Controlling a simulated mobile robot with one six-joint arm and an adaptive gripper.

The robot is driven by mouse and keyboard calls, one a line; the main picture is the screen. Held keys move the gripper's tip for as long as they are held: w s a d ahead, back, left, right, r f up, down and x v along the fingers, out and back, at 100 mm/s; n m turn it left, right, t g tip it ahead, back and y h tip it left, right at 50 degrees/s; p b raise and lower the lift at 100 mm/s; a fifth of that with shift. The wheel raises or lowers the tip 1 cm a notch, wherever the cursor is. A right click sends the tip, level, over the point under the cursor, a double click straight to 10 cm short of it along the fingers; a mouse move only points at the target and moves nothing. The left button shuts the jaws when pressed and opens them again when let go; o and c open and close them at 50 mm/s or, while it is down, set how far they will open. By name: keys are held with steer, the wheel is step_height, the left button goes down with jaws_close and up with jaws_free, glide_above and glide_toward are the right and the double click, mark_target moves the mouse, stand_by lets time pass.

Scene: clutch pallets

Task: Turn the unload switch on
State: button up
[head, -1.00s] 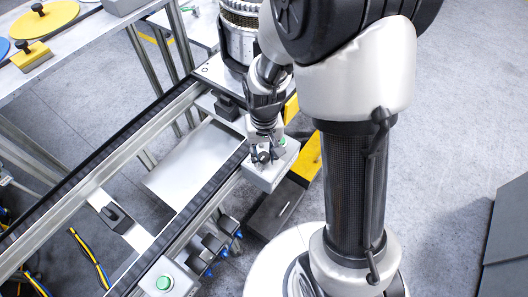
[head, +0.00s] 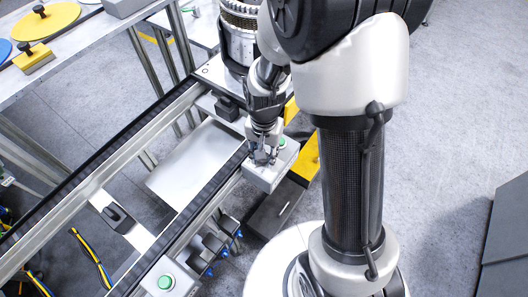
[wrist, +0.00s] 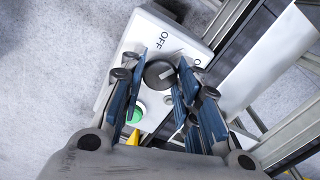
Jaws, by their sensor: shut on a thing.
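The switch is a round dark knob (wrist: 160,74) on a white control box (wrist: 190,42). The box also shows in the head view (head: 272,178), at the conveyor's near side. "OFF" is printed above the knob; a second label to its right is mostly hidden by a finger. A pale mark on the knob points toward the right. My gripper (wrist: 162,76) has its blue-padded fingers on both sides of the knob, shut on it. In the head view my gripper (head: 263,157) reaches down onto the box and hides the knob.
A green button (wrist: 137,113) sits beside the knob on the same box. Another box with a green button (head: 165,282) is at the lower conveyor end. Conveyor rails (head: 140,165) run alongside, and a yellow block (head: 306,160) lies behind the box.

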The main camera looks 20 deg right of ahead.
steer(key=m, duration=0.6)
steer(key=shift+p, duration=0.35)
stand_by(0.4)
steer(key=o, duration=1.1)
step_height(320, 180, up, 12)
stand_by(0.4)
